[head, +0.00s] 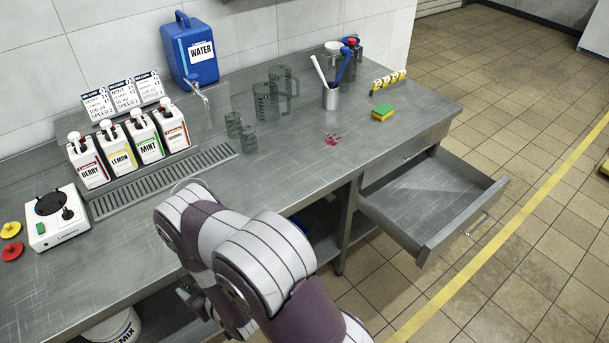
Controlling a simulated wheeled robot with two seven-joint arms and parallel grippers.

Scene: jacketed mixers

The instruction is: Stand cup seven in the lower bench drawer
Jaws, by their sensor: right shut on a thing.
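The lower bench drawer (425,200) stands pulled out at the right end of the bench, and its visible floor is bare. Two small clear grey cups (249,140) stand on the bench near the drain grille; no number can be read on them. A faint clear rim (187,183) shows just behind my right wrist; I cannot tell whether it belongs to a cup. My right gripper (186,291) is mostly hidden by its own arm, low at the bench's front edge. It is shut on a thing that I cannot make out. My left gripper is out of view.
Clear jugs (266,102), a utensil pot (330,97), a sponge (383,112) and yellow number markers (388,80) stand farther back. A blue water container (190,55), syrup bottles (147,136) and a mixer base (54,215) stand left. The bench by the red stain (333,139) is clear.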

